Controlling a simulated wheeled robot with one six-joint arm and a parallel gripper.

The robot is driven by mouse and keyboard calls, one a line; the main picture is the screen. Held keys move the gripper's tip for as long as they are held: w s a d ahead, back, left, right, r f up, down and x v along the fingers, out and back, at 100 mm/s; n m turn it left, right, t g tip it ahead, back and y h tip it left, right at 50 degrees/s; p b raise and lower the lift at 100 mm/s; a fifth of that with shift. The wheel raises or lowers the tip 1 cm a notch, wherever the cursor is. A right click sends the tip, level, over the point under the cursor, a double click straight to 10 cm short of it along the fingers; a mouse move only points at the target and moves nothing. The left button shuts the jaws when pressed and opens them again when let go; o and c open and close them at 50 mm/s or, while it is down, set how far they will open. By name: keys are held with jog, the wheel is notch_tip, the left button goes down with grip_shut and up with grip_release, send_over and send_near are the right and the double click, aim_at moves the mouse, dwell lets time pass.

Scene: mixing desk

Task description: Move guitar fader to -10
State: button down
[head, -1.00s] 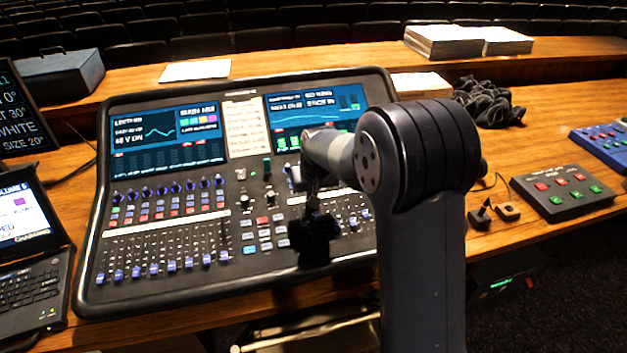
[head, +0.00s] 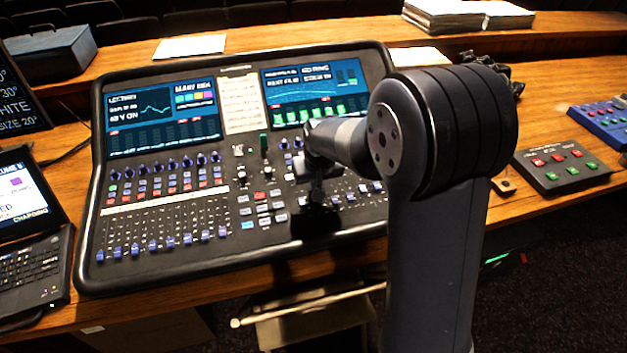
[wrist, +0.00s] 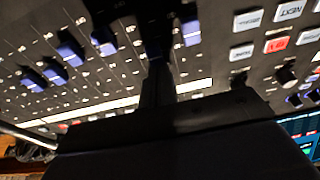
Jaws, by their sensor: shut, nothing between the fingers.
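The mixing console (head: 98,225) stands on the wooden desk, with a left and a right bank of faders. My gripper (head: 316,218) is low over the right bank, shut and empty; the arm hides several faders under it. In the wrist view my gripper's dark fingers (wrist: 157,85) point down among the faders. Blue fader caps (wrist: 70,50) lie to their left, and another blue cap (wrist: 190,30) lies close on their right. I cannot tell whether the fingers touch a cap. The fader labels are unreadable, so I cannot tell which one is guitar.
Square buttons (wrist: 248,20) sit beside the right bank, and two lit screens (head: 165,112) rise behind. A laptop (head: 35,240) stands at the left. A button box (head: 560,165) and a blue box (head: 602,125) lie at the right. Papers (head: 190,46) lie on the back ledge.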

dwell(0.3)
jog(key=a+v, duration=0.1)
jog(key=v, duration=0.9)
jog(key=n+y+b, duration=0.5)
jog(key=n+b, duration=0.2)
jog(key=n, duration=1)
send_near(320, 217)
jog(key=shift+t, duration=0.4)
jog(key=x, duration=0.6)
jog(key=shift+s+f, duration=0.1)
jog(key=shift+s, duration=0.2)
jog(key=w, duration=0.1)
jog(key=w+p, duration=0.1)
jog(key=w, duration=0.1)
jog(key=shift+a+r+p, duration=0.25)
jog(key=shift+r+p, duration=0.05)
jog(key=shift+w+a, duration=0.1)
jog(key=shift+w, duration=0.25)
